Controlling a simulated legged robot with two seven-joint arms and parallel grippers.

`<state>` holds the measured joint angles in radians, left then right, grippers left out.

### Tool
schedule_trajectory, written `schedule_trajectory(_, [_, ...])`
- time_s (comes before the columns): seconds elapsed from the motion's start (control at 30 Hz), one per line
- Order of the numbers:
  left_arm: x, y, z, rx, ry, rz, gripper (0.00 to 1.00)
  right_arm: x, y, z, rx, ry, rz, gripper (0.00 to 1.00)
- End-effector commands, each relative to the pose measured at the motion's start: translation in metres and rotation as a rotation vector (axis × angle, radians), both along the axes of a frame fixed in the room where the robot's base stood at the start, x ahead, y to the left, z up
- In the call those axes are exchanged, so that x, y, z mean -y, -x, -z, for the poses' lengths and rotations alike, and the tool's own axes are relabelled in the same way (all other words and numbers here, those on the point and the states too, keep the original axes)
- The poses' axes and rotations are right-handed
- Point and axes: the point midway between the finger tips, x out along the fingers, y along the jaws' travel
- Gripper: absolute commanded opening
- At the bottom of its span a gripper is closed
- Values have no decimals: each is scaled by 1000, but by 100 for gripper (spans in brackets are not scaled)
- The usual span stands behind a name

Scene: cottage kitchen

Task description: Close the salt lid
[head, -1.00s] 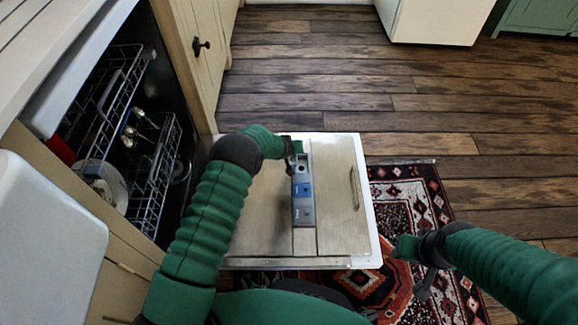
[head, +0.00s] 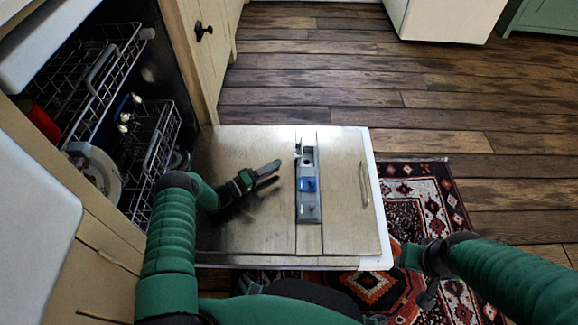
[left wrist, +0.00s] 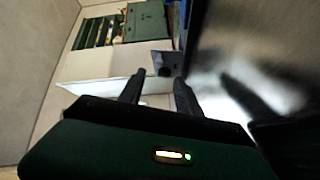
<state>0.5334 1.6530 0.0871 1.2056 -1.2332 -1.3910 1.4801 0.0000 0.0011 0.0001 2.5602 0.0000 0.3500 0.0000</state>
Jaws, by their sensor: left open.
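The dishwasher door (head: 345,225) lies open and flat. A grey dispenser strip (head: 308,185) with a blue part (head: 307,184) runs along it. At the strip's far end is a dark round opening (head: 308,160), uncovered. A small pale piece stands at its left edge; it looks like the raised salt lid (head: 298,150), but it is too small to be certain. My left gripper (head: 272,172) is open and empty, left of the strip and apart from it. Its two fingers (left wrist: 158,90) show in the left wrist view. My right gripper (head: 400,254) is by the door's near right corner; its jaws are unclear.
Dishwasher racks (head: 105,85) with dishes stand at the left, beside the door. A cream cabinet (head: 195,60) with a dark knob rises behind. A patterned rug (head: 430,200) lies right of the door. The wooden floor (head: 330,75) beyond is clear.

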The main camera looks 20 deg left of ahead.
Motion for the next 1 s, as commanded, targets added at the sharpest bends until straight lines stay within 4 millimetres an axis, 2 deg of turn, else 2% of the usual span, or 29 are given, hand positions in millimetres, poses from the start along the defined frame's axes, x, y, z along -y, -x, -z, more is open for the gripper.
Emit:
schedule_trajectory(0.03, [15, -12, 5, 4, 1, 11, 40, 0, 0, 15, 1, 0, 0, 40])
schedule_trajectory(0.23, [38, -42, 2, 3, 0, 8, 40, 0, 0, 36, 1, 0, 0, 40])
schedule_trajectory(0.4, [44, -51, -2, 1, 1, 7, 40, 0, 0, 38, 1, 0, 0, 40])
schedule_trajectory(0.6, [44, -51, -3, 1, 1, 6, 40, 0, 0, 37, 2, 0, 0, 40])
schedule_trajectory(0.9, [44, -51, -3, 1, -1, 5, 2, 0, 0, 37, 2, 0, 0, 40])
schedule_trajectory(1.0, [44, -51, -2, 1, -1, 5, 0, 0, 0, 37, 1, 0, 0, 40])
